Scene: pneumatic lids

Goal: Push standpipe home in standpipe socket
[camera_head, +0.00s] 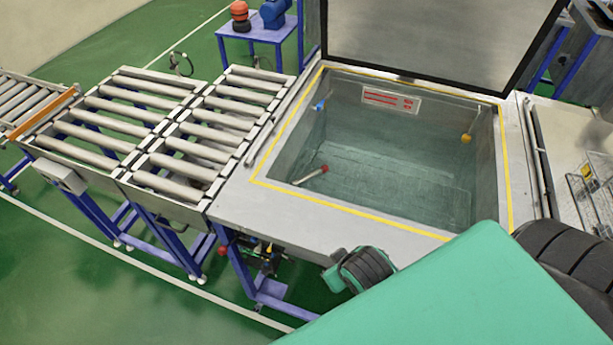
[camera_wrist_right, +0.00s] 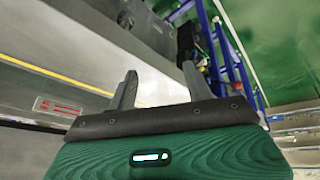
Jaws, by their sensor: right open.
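A tank (camera_head: 262,183) with a raised lid stands at the middle right of the head view. In the head view my right arm's green cover hides the front right. My left gripper is not in view.
A roller conveyor (camera_head: 155,120) adjoins the tank's left side. The open lid (camera_head: 430,35) stands at the back. A wire basket (camera_head: 597,195) is at the right. Green floor lies clear at lower left.

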